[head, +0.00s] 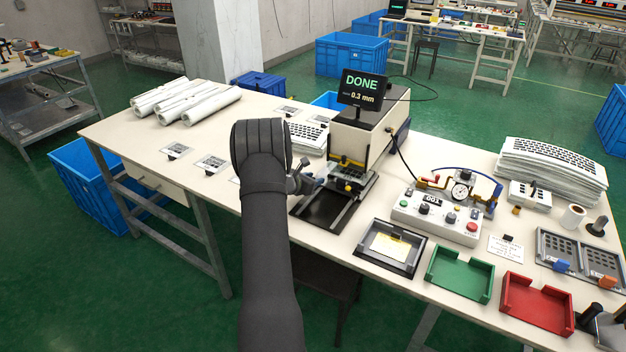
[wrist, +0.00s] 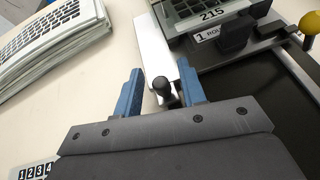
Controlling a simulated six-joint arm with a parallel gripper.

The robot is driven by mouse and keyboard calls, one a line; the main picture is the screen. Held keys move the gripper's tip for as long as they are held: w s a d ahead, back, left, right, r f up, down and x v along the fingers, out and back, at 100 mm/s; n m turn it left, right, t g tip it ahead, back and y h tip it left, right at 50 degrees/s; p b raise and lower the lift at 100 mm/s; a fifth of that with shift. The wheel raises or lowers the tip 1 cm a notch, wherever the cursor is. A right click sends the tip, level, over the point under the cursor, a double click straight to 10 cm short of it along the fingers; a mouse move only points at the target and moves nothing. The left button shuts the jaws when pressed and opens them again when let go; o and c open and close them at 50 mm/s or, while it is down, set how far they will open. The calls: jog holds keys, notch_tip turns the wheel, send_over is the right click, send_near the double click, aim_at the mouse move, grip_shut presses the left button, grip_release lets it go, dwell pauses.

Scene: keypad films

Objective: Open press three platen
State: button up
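The press (head: 362,140) is a cream box with a dark base, and its screen (head: 362,88) reads DONE and 0.3 mm. A yellow knob (wrist: 310,24) is at the press front. My gripper (head: 318,180) is at the left side of the press. In the wrist view its blue fingers (wrist: 160,86) are open, with a black upright knob (wrist: 161,87) between them and gaps on both sides. A pale bar (wrist: 153,45) runs behind the knob. I cannot tell the platen's position.
A control box (head: 437,212) with a gauge stands right of the press. A grey tray (head: 369,258), a green tray (head: 459,275) and a red tray (head: 538,305) line the front edge. Keypad sheets (wrist: 48,45) lie left of the gripper; white rolls (head: 212,104) lie at the back left.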

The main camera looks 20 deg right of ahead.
grip_shut()
jog(key=s+a, duration=1.1)
jog(key=shift+s+a, duration=0.15)
dwell(0.4)
grip_release()
jog(key=v, duration=1.7)
jog(key=shift+a, duration=0.2)
jog(key=shift+r, duration=0.1)
